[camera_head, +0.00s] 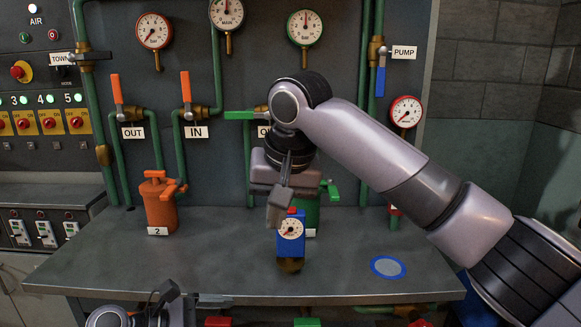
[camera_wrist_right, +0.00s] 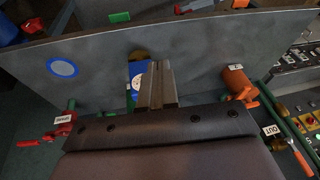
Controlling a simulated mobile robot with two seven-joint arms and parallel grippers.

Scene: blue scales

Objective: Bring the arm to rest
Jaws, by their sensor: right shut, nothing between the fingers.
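My right arm reaches in from the right, and its gripper (camera_head: 278,210) points down in front of the panel. Its two fingers are together and empty, as the right wrist view (camera_wrist_right: 158,85) also shows. Just beside and partly behind the fingertips stands a small blue device with a round white dial (camera_head: 290,246); I cannot tell whether they touch. It also shows in the right wrist view (camera_wrist_right: 135,71), partly hidden by the fingers. Part of my left gripper (camera_head: 165,298) shows at the bottom left; its jaw state is unclear.
An orange canister (camera_head: 160,208) labelled 2 stands left on the grey bench (camera_head: 130,262). A green canister (camera_head: 308,214) is partly hidden behind my right gripper. A blue-ringed disc (camera_head: 388,267) lies right on the bench. Pipes, levers and gauges line the panel behind.

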